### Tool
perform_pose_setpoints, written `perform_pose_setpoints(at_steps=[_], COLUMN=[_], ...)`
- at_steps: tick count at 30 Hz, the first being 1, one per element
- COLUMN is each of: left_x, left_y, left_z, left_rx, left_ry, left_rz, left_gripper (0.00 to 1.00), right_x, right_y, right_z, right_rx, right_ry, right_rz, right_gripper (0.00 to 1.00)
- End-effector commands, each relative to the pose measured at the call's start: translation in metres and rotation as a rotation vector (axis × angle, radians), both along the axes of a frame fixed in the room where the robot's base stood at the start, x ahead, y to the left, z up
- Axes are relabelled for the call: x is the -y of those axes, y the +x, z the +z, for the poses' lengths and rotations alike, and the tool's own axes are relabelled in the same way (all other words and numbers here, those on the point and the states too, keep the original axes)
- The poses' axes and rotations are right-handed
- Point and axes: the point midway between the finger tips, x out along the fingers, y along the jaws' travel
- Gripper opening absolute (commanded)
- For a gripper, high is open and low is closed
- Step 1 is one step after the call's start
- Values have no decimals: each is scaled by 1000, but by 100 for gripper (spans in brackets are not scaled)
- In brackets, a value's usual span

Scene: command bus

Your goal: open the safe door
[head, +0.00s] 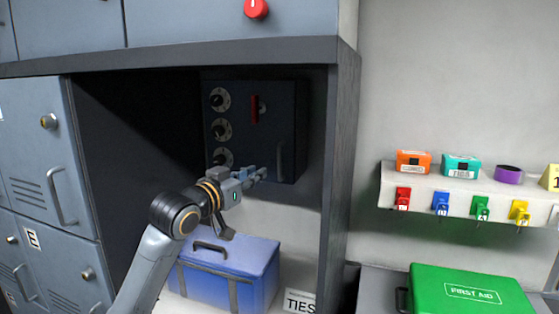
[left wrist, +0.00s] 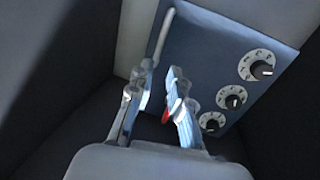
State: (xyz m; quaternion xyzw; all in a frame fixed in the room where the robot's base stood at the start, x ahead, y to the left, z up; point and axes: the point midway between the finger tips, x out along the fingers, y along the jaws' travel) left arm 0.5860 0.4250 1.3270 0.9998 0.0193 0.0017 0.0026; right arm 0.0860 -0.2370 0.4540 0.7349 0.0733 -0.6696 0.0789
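The safe (head: 292,105) is a dark box high in the open locker bay, and its door looks shut. Its front has several round dials (head: 221,130) on the left, a red lever (head: 255,110) and a vertical bar handle (head: 280,160) at lower right. My left gripper (head: 262,175) is in front of the safe's lower part, beside the handle. In the left wrist view the gripper (left wrist: 160,70) is open, with its fingertips by one end of the handle (left wrist: 163,35). I cannot tell whether they touch it. The red lever is mostly hidden behind a finger there. My right gripper is not in view.
A blue case (head: 255,262) stands below the safe, by a "TIES" label (head: 300,302). The bay's side post (head: 342,170) is close on the right. Lockers (head: 45,150) are on the left. A shelf (head: 450,192) and a green first aid box (head: 470,290) are further right.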

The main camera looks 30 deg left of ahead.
Motion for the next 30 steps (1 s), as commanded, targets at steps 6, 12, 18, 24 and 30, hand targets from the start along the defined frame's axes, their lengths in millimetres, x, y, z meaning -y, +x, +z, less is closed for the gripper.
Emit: perform_pose_setpoints(at_steps=[6, 12, 18, 24, 30], left_x=[-2, -3, -4, -4, -4], left_y=[47, 87, 111, 119, 119], left_z=[4, 3, 1, 0, -1], left_rx=[-3, -3, -2, -1, -2], left_ry=[-3, -2, 0, 3, 3], left_rz=[1, 1, 1, 0, 1], left_gripper=[19, 19, 19, 19, 19], right_x=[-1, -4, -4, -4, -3], right_y=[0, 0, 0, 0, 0], right_z=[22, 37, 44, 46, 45], right_rx=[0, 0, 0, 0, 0], right_ry=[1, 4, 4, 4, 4], right_rz=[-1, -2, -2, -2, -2], right_gripper=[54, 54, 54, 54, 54])
